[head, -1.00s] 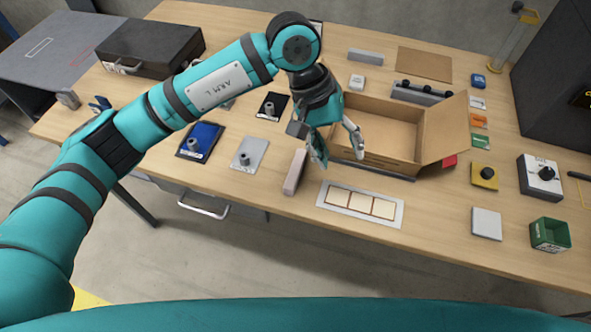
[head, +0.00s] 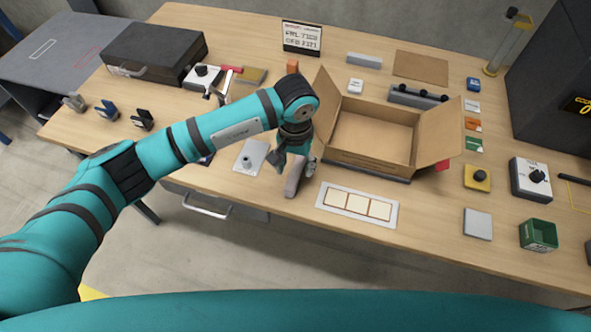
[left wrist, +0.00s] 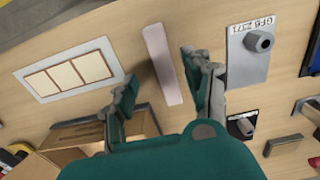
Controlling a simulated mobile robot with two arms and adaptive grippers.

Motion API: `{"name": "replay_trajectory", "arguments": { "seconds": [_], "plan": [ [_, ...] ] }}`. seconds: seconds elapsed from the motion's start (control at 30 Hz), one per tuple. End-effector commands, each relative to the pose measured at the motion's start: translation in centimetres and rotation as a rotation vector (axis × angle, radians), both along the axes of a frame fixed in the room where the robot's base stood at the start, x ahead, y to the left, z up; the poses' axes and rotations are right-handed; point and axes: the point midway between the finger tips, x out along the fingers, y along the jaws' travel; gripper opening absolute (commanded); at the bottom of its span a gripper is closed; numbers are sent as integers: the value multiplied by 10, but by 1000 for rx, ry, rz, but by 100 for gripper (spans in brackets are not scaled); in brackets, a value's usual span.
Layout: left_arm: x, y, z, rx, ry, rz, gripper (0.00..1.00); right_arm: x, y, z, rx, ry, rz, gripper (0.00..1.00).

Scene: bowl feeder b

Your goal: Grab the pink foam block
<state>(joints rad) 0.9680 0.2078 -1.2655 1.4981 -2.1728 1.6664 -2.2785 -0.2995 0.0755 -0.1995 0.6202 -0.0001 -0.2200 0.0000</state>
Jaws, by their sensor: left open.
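The pink foam block (head: 295,178) is a long pale pink bar lying on the table near its front edge, left of the white card with framed squares. In the left wrist view the block (left wrist: 162,63) lies between the two fingers, nearer the right one, with bare table around it. My left gripper (head: 294,164) is above the block and hides part of it in the head view. The left wrist view shows the gripper (left wrist: 158,72) open and empty, its fingers apart on either side of the block. My right gripper is not in view.
An open cardboard box (head: 372,160) stands just right of the gripper, its flaps spread out. The white card (head: 357,201) lies right of the block. A grey plate with a nut (head: 250,157) lies to the left. The table's front edge is close.

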Motion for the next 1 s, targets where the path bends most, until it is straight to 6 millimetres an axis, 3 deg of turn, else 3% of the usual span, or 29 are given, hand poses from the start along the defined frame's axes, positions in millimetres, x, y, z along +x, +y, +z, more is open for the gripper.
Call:
{"name": "replay_trajectory", "arguments": {
  "seconds": [0.23, 0.4, 0.67, 1.0],
  "plan": [
    [0, 4, -27, 2, 7, 4, 51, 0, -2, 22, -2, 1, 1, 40],
    [2, 3, -48, 0, 2, 2, 51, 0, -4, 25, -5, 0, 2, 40],
    [2, 4, -53, 0, 0, 1, 51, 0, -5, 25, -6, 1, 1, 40],
    [2, 4, -53, 0, 0, 1, 9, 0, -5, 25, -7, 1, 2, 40]
  ]
}}
